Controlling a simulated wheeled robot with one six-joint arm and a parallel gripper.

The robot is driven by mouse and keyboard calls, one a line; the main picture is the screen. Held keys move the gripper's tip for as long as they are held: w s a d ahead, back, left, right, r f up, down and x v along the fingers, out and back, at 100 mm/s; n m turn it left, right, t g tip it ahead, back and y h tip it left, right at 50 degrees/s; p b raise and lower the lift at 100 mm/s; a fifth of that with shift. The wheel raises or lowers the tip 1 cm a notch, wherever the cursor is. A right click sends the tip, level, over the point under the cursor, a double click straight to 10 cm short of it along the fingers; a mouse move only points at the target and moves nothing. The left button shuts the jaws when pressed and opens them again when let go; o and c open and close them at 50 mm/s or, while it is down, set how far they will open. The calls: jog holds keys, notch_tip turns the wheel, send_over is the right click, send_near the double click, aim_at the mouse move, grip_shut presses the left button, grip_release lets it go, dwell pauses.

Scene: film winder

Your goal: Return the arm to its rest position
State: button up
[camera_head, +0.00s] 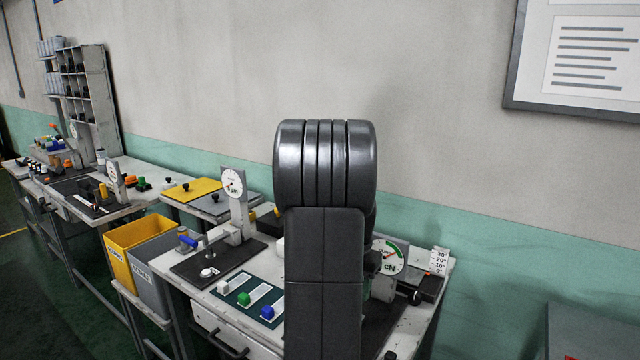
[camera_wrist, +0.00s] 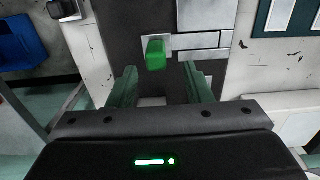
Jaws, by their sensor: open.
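My arm rises dark and upright in the middle of the head view and hides part of the workbench (camera_head: 205,290) behind it. My gripper (camera_wrist: 160,80) shows in the wrist view, with its two green fingers apart and nothing between them. A green knob (camera_wrist: 156,53) on a light plate lies just beyond the fingertips, apart from them as far as I can see. In the head view my gripper is hidden behind the arm.
A dial marked cN (camera_head: 389,257) stands right of my arm. A second dial gauge (camera_head: 233,183) stands on the left. Yellow (camera_head: 130,236) and grey bins stand left. The wall is behind.

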notch_tip(320, 180, down, 6)
jog(key=shift+f, duration=0.25)
jog(key=shift+s+d, duration=0.2)
jog(key=shift+d, duration=0.1)
